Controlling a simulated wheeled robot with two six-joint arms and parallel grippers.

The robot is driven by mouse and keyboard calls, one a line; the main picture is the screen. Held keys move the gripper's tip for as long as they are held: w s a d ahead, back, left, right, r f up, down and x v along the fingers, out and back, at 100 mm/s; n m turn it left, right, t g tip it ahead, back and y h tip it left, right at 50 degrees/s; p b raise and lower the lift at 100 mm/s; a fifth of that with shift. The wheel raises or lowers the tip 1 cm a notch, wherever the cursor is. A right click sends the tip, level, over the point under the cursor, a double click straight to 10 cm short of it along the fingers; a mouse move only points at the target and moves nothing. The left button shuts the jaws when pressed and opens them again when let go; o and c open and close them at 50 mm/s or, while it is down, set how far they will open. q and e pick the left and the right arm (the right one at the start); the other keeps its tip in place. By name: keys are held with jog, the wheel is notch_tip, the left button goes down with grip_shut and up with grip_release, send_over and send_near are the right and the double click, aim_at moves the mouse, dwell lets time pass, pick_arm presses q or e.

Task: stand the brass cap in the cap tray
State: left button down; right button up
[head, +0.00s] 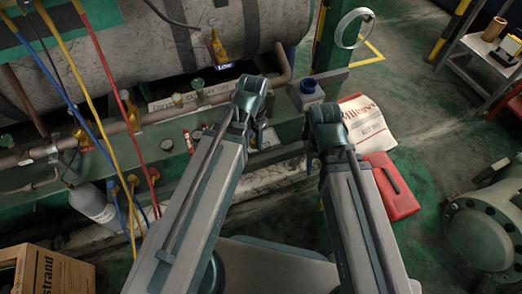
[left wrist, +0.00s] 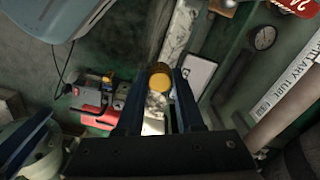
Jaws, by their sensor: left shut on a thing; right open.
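A round yellow-brass cap (left wrist: 159,80) shows between the fingertips of my left gripper (left wrist: 162,92) in the left wrist view. The gripper is shut on it, above the green ledge and floor. In the head view my left gripper (head: 262,132) is mostly hidden under its own wrist, and the cap cannot be made out there. My right gripper (head: 328,142) is over the ledge's right end, largely hidden by its arm; it is open. I cannot clearly identify the cap tray; a pale, dark-edged panel (left wrist: 199,74) lies right of the cap in the left wrist view.
A green ledge (head: 284,131) runs below a large grey tank (head: 150,50). A blue-topped container (head: 308,87) stands near my wrists. A red case (head: 392,190) and a white printed bag (head: 362,122) lie to the right. Hoses and a grey bottle (head: 92,203) are at left.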

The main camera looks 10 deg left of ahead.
pick_arm(q)
notch_tip(320, 180, down, 10)
jog(key=s+n+b, duration=0.1)
jog(key=s+b, duration=0.2)
jog(key=b, duration=0.5)
jog(key=shift+d, duration=0.2)
pick_arm(e)
notch_tip(320, 180, down, 10)
pick_arm(q)
jog(key=shift+w, duration=0.1)
